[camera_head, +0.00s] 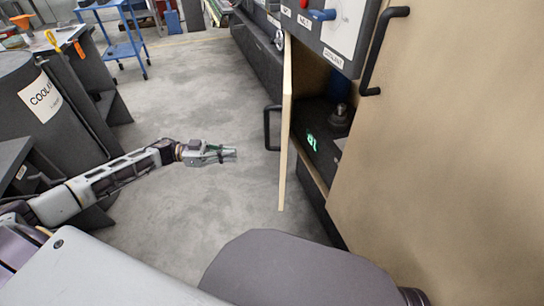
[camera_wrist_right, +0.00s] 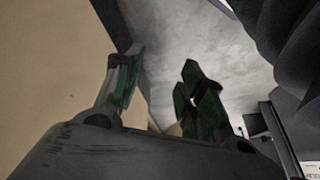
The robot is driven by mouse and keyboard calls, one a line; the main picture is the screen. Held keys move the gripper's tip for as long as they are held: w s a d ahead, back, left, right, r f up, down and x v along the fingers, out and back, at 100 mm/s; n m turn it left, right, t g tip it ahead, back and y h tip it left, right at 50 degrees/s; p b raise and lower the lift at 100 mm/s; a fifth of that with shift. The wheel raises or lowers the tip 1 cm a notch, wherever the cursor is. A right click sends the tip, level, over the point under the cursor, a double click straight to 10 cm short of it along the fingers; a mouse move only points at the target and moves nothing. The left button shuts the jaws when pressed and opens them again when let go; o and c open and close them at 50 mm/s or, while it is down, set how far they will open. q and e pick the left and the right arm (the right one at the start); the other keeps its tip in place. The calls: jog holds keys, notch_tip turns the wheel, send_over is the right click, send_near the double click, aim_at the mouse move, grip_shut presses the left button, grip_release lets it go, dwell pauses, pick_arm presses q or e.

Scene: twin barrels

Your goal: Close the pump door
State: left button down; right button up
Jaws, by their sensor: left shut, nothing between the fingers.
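The pump door (camera_head: 286,120) stands open in the head view, seen nearly edge-on as a narrow pale panel. Its black handle (camera_head: 267,128) sticks out on its left side. My left gripper (camera_head: 236,153) is shut and empty, left of the door and slightly below the handle in the picture, apart from both. My right gripper (camera_wrist_right: 162,62) shows in the right wrist view, its green-padded fingers spread apart with nothing seen between them; it is not visible in the head view.
A large wooden panel (camera_head: 450,150) with a black handle (camera_head: 380,50) fills the right side. A dark barrel (camera_head: 40,110) labelled coolant stands at the left. A blue cart (camera_head: 122,48) is farther back. Grey floor (camera_head: 190,90) between barrel and door is clear.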

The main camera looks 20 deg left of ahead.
pick_arm(q)
jog(key=b+x, duration=0.4)
jog(key=x, duration=0.9)
jog(key=shift+d, duration=0.35)
pick_arm(e)
notch_tip(320, 180, down, 9)
jog(key=a+m+t+y, duration=0.1)
jog(key=a, duration=0.1)
jog(key=shift+w+f+t, duration=0.15)
jog(key=shift+w+t, duration=0.15)
jog(key=shift+t, duration=0.1)
pick_arm(q)
jog(key=shift+w+d, duration=0.15)
jog(key=shift+d, duration=0.05)
